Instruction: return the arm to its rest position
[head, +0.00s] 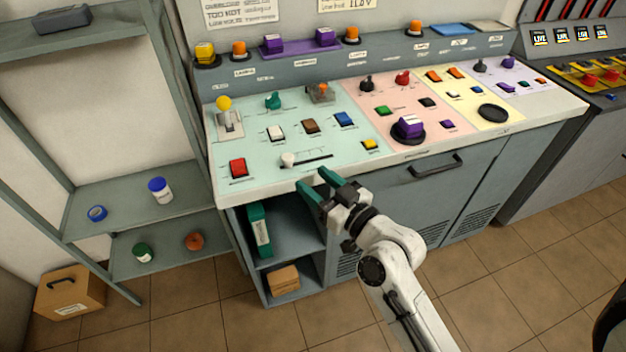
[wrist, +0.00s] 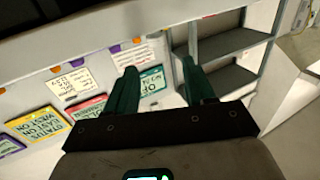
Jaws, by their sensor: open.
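My gripper (head: 314,184) has two green fingers and is open and empty. In the head view it is in front of the control panel's (head: 226,182) front edge, below a white slider knob (head: 288,160). My white arm (head: 395,250) reaches up to it from the lower right. In the wrist view the gripper's fingers (wrist: 162,90) stand apart with nothing between them. Beyond them are a wall with colour-edged signs (wrist: 82,107) and a grey shelf unit (wrist: 235,45).
An open cabinet bay with a green binder (head: 259,232) and a brown box (head: 284,279) lies just below my gripper. A grey shelf rack (head: 118,195) stands at the left with a cardboard box (head: 70,292) at its foot. The tiled floor (head: 200,310) in front is clear.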

